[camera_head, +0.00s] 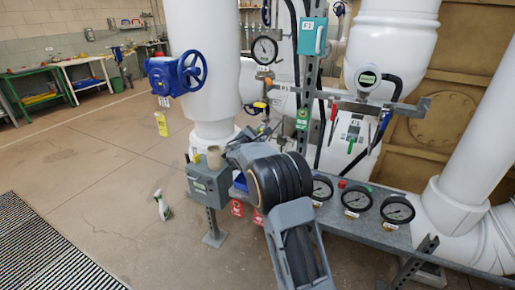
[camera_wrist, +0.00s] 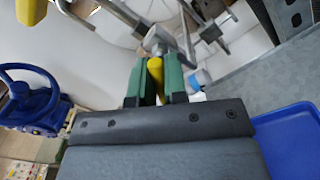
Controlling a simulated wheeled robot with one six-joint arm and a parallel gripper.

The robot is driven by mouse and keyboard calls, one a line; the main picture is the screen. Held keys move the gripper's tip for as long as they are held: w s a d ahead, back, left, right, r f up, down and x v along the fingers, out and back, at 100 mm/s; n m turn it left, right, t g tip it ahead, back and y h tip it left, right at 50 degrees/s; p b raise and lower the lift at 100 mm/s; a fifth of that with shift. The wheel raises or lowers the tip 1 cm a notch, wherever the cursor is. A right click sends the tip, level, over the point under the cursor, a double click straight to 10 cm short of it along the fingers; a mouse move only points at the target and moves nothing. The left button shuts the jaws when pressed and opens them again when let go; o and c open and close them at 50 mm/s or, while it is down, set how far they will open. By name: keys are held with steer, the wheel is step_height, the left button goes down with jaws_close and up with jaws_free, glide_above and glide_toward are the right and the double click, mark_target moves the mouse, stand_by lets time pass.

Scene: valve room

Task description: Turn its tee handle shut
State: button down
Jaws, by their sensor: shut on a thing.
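In the wrist view, my gripper (camera_wrist: 157,84) has its two green fingers closed on a yellow handle (camera_wrist: 156,70). Only a short yellow piece shows between the fingers, so its full tee shape and turn angle are hidden. A grey metal fitting (camera_wrist: 160,42) lies just beyond the fingertips. In the head view, my arm's dark wrist links cover the gripper and most of what it holds.
A blue handwheel valve (camera_head: 177,73) is on the white pipe at left. A grey box (camera_head: 209,184) on a post stands beside my arm. Several gauges line the grey bench (camera_head: 372,232) at right. A blue tray (camera_wrist: 291,142) lies right of my gripper. The left floor is mostly open.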

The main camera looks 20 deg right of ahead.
steer(key=m+b, duration=0.2)
steer(key=b, duration=0.3)
steer(key=f+m+b, duration=0.1)
steer(key=m+b, duration=0.2)
steer(key=b, duration=0.2)
steer(key=shift+f+m, duration=0.1)
steer(key=shift+m, duration=0.2)
steer(key=m+b, duration=0.3)
steer(key=b, duration=0.2)
steer(key=shift+d, duration=0.1)
steer(key=shift+r+m+b, duration=0.25)
steer(key=shift+m+b, duration=0.45)
steer(key=shift+b, duration=0.1)
steer(key=shift+s, duration=0.1)
steer(key=shift+r+m, duration=0.1)
steer(key=shift+m, duration=0.2)
steer(key=c, duration=1.1)
jaws_free()
steer(key=shift+c, duration=0.2)
steer(key=v, duration=1.4)
